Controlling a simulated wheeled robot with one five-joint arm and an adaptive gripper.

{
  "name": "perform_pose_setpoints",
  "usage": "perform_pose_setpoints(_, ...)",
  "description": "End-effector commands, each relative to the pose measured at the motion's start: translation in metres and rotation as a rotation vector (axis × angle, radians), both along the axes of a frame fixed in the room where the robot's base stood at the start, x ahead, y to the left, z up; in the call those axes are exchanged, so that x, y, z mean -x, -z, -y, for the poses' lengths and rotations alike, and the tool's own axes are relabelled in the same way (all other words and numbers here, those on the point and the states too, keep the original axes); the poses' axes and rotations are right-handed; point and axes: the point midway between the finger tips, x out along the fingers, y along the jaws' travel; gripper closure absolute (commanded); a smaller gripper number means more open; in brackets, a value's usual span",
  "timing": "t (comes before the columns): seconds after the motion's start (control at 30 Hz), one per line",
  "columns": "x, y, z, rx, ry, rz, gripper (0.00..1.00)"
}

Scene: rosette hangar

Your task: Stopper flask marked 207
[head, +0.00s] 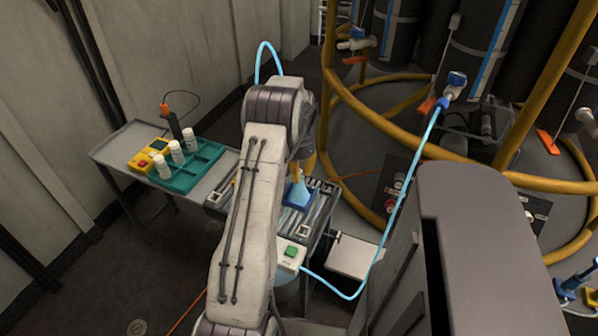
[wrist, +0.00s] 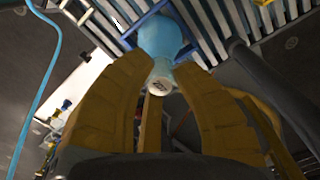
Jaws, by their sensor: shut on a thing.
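A light-blue flask (head: 299,191) stands on a blue holder (head: 297,201) on the slatted roller bed. In the wrist view the flask (wrist: 160,36) shows beyond my fingertips. A white round-topped piece (wrist: 161,84) with dark print sits in line with its neck. The print looks like it starts with 20, but I cannot read it surely. I cannot tell whether this piece is a stopper or the flask's own top. My gripper (wrist: 166,68) has its yellow fingers shut on both sides of it. In the head view my arm partly hides my gripper (head: 301,166).
A green rack (head: 207,160) holds several white bottles (head: 177,151) on a grey side table (head: 125,145), beside a yellow box (head: 150,155). A green-button box (head: 291,254) is by the rollers. A blue hose (head: 404,190) and yellow rail frame (head: 345,95) stand at right.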

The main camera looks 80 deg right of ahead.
Motion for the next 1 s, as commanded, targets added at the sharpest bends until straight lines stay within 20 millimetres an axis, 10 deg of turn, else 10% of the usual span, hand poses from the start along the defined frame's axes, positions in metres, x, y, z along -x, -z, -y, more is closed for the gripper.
perform_pose_setpoints(0.17,0.0000,0.0000,0.0000,0.000,0.000,0.000,0.93)
perform_pose_setpoints(0.2,0.0000,0.0000,0.0000,0.000,0.000,0.000,0.72)
perform_pose_setpoints(1.0,0.0000,-0.0001,0.0000,0.000,0.000,0.000,0.17)
